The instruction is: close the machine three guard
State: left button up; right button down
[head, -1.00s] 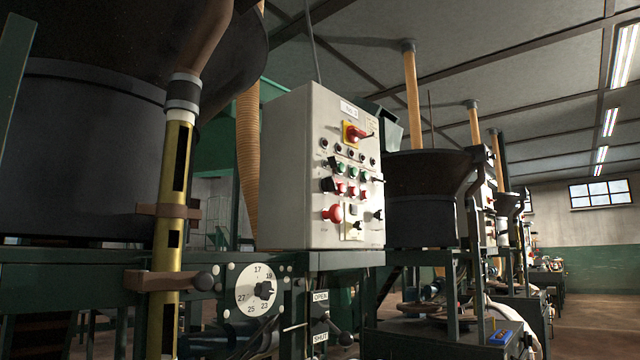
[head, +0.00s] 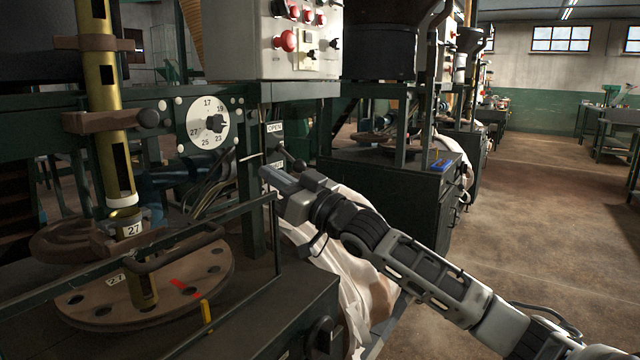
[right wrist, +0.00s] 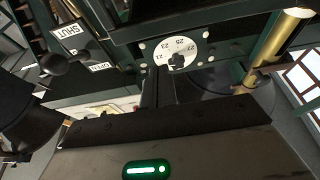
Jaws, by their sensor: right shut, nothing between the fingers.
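A thin dark-green bar frame (head: 278,240), which looks like the guard, stands around the front of a brown round plate with holes (head: 205,277) at the lower left of the head view. A dark curved handle (head: 180,252) crosses above the plate. I cannot tell which machine number this is. My right gripper (head: 272,178) is shut and empty, just above the frame's upper right corner; I cannot tell whether it touches. Its dark fingers (right wrist: 158,88) also show in the right wrist view, below the numbered dial (right wrist: 170,52). My left gripper is not in view.
A brass tube (head: 107,150) marked 27 stands over the plate. A lever with OPEN and SHUT labels (head: 290,158) is close behind my right gripper. A grey control box (head: 270,45) hangs above. White cloth (head: 350,270) hangs below my forearm. The floor at right is clear.

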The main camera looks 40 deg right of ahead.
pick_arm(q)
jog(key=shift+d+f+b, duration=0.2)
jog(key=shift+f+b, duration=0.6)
pick_arm(e)
jog(key=v, duration=1)
